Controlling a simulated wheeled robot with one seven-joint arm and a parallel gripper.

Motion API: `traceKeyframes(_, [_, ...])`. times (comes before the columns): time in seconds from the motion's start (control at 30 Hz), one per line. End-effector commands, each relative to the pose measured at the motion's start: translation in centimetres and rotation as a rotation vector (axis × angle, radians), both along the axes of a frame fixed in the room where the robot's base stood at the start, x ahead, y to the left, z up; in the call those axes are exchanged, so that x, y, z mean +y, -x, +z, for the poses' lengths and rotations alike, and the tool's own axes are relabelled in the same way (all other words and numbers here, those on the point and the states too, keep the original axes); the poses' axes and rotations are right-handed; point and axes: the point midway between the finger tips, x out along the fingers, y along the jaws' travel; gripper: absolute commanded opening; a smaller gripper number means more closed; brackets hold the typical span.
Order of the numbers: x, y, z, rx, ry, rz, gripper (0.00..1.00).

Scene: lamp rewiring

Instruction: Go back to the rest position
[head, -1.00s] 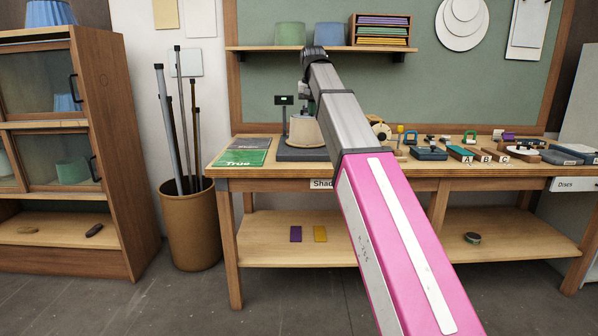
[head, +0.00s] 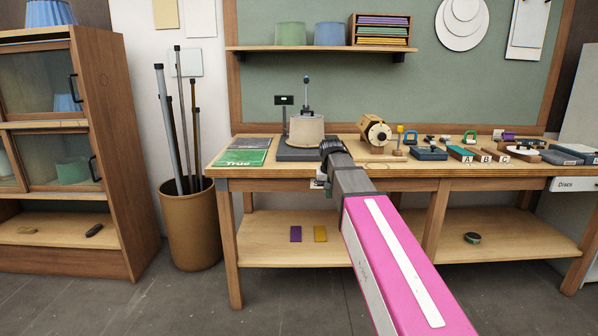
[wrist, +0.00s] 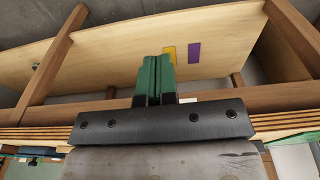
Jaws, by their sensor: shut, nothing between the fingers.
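My gripper (wrist: 155,78) shows in the wrist view with its two green fingers together and nothing between them. It points down past the front edge of the workbench (wrist: 285,117), above the lower shelf (wrist: 110,50). In the head view my pink and grey arm reaches in from the lower right, and its end bends down at the bench's front edge. The gripper itself is mostly hidden there behind the arm. No marker of a rest position shows.
Tools and lettered blocks lie to the right. A yellow piece (head: 320,234) and a purple piece (head: 296,234) lie on the lower shelf. A bin of rods (head: 190,232) stands left.

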Motion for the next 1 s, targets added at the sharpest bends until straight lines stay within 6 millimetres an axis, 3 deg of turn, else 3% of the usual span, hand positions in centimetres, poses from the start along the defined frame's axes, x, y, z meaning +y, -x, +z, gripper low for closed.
traceKeyframes(0.03, [-0.6, 1.4, -2.3, 0.010, 0.000, -0.001, 0.00])
traceKeyframes(0.2, [-2.3, 4.3, -8.5, 0.029, 0.000, -0.001, 0.00])
traceKeyframes(0.6, [-5.7, 13.2, -20.8, 0.076, -0.004, -0.005, 0.00])
traceKeyframes(0.8, [-7.0, 18.0, -25.4, 0.096, -0.007, -0.007, 0.00])
traceKeyframes(1.0, [-7.7, 20.9, -28.0, 0.107, -0.009, -0.009, 0.00])
